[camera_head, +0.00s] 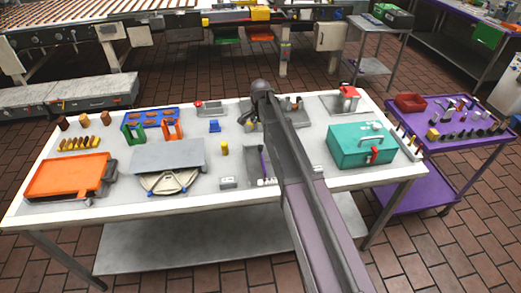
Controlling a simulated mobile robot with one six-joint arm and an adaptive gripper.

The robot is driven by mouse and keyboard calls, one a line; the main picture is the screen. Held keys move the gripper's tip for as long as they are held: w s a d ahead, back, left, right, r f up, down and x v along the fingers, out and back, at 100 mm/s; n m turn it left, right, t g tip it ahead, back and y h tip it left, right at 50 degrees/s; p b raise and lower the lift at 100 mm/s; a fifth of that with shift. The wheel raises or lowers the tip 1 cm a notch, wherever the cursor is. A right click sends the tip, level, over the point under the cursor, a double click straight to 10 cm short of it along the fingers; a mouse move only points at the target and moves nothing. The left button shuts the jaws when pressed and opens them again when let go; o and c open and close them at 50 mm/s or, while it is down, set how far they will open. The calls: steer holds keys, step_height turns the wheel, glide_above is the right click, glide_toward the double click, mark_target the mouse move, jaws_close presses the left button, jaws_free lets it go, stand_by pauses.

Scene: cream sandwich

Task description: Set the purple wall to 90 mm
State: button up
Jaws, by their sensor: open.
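A thin upright purple piece (262,158), likely the purple wall, stands in a grey tray (251,170) at the middle front of the table, just left of my arm. My arm covers the right part of this area, and any scale is too small to read. My gripper (245,118) is at the far end of the arm, above the back middle of the table. It is small and dark, is open, and appears to hold nothing. It is well behind the purple piece and apart from it.
The white table (112,206) carries an orange tray (70,177), a grey plate (167,154) over a round fixture, a yellow cylinder (224,148), a blue block (214,126) and a teal toolbox (352,148). A purple cart (470,146) stands right.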

mark_target(261, 146)
steer(key=shift+f+b, duration=4)
steer(key=shift+f, duration=0.3)
jaws_close()
